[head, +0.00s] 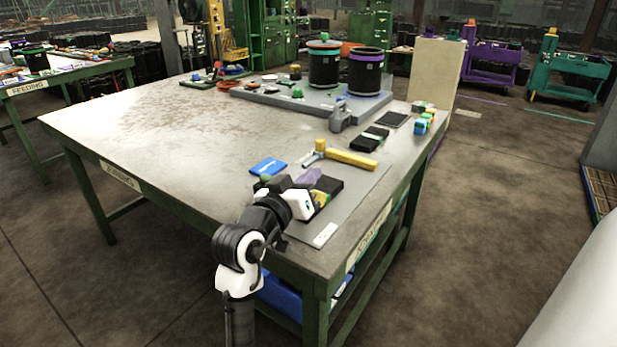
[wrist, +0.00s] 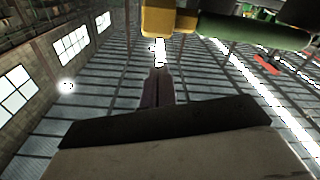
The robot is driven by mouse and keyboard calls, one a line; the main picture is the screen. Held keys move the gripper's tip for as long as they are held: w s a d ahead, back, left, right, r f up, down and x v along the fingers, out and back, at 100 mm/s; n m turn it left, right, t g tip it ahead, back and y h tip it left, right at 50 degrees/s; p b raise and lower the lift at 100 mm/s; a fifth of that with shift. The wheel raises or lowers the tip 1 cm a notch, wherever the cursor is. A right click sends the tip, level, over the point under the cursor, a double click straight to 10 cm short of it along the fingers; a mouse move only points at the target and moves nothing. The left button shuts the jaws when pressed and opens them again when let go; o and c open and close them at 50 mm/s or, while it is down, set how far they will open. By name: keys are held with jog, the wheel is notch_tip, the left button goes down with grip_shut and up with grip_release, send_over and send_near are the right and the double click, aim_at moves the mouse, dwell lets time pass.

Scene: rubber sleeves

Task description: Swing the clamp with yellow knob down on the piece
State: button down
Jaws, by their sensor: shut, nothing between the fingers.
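On the grey plate (head: 258,96) at the back of the table, a small dark upright part with a yellow knob (head: 295,68) looks like the clamp. It stands left of a black sleeve with a teal band (head: 323,65); its arm is too small to make out. A second black sleeve with a purple rim (head: 366,72) stands to the right. Which one is the piece, I cannot tell. My gripper, shut and empty, is at the near edge of the table, far from the clamp. Its dark fingers (wrist: 157,88) show in the wrist view against the ceiling.
A yellow-handled tool (head: 350,158), a blue packet (head: 268,167) and a black block (head: 370,138) lie on the table's right half. A green knob (head: 297,94) sits on the plate. The table's left half (head: 150,120) is clear.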

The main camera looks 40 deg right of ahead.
jog(key=r+p, duration=0.1)
jog(key=r, duration=0.1)
jog(key=d+r+p, duration=0.1)
jog(key=p, duration=0.1)
jog(key=shift+w+r+p, duration=0.15)
jog(key=shift+r+p, duration=0.15)
jog(key=shift+r, duration=0.1)
jog(key=shift+a+r+p, duration=0.1)
jog(key=shift+r+p, duration=0.25)
jog(key=b+v, duration=0.2)
jog(key=v, duration=0.8)
jog(key=shift+f, duration=0.3)
jog(key=shift+w, duration=0.1)
